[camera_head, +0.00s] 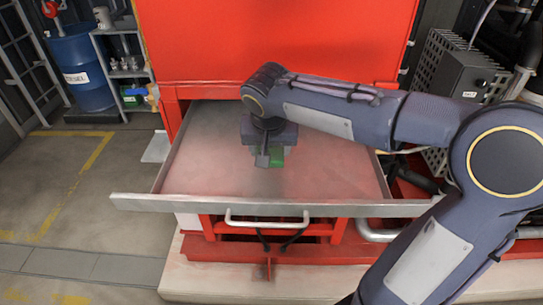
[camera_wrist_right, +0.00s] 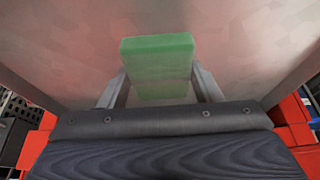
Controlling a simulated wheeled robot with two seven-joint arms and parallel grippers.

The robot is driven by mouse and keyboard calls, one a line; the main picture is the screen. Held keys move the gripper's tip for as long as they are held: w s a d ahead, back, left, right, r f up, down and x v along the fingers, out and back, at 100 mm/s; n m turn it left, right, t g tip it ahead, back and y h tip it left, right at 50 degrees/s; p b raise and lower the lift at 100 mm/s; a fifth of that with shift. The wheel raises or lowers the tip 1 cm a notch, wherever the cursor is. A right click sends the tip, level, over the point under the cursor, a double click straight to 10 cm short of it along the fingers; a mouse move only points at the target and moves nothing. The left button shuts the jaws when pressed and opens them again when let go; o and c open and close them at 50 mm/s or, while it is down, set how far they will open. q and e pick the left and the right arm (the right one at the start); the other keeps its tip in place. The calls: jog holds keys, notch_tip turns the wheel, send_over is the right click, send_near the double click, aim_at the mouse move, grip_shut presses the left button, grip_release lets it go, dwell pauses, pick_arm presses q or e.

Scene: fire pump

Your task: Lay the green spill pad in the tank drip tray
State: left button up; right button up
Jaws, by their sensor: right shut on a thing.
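The green spill pad (camera_wrist_right: 158,52) is a small green block between the two fingers of my right gripper (camera_wrist_right: 160,85) in the right wrist view. In the head view a green part of the pad (camera_head: 277,158) shows below my right gripper (camera_head: 268,160), which is shut on it. The tank drip tray (camera_head: 200,160) is a wide, shallow metal tray below the red tank. The gripper and pad are over the middle of the tray. I cannot tell whether the pad touches the tray floor. My left gripper is not in view.
The red tank (camera_head: 275,45) stands behind and above the tray. The tray's front lip (camera_head: 250,206) has a white handle (camera_head: 267,222) below it. A blue drum (camera_head: 80,70) and a shelf (camera_head: 125,65) stand at the left. The tray floor around the pad looks empty.

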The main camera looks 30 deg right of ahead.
aim_at(272, 159)
jog(key=shift+w+d+f, duration=0.3)
jog(key=shift+d+f, duration=0.1)
jog(key=shift+f, duration=0.2)
notch_tip(272, 159, down, 3)
jog(key=shift+w+f, duration=0.1)
jog(key=shift+f+b, duration=0.35)
jog(key=o, duration=0.9)
jog(key=shift+f, duration=0.1)
jog(key=shift+o, duration=0.2)
jog(key=shift+f, duration=0.1)
jog(key=shift+s, duration=0.2)
